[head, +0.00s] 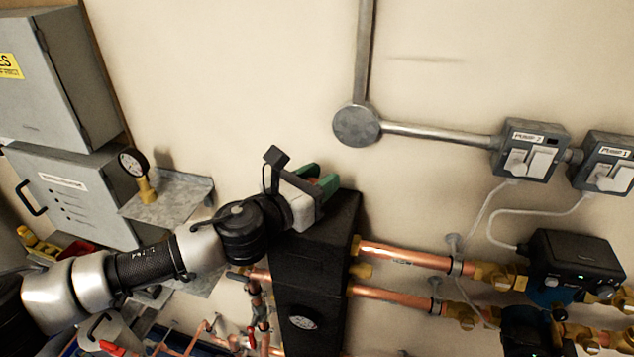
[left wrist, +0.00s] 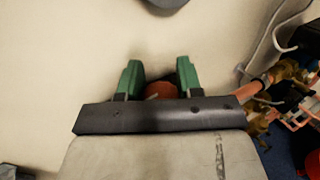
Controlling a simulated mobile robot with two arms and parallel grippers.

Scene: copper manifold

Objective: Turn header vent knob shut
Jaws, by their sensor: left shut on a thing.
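My left gripper (head: 319,178), with green fingers, is at the top of the black header casing (head: 318,247), against the beige wall. In the left wrist view my left gripper (left wrist: 158,76) has its two green fingers on either side of a round reddish-brown knob (left wrist: 161,90), and it is shut on it. The bracket of my gripper hides the knob's lower part. How far the knob is turned cannot be told. My right gripper is not in view.
Copper pipes (head: 415,256) run right from the casing to a black pump (head: 575,262). Switch boxes (head: 530,150) and a conduit (head: 440,133) are on the wall. A pressure gauge (head: 133,162) and grey cabinets (head: 75,190) stand left. The wall above the gripper is clear.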

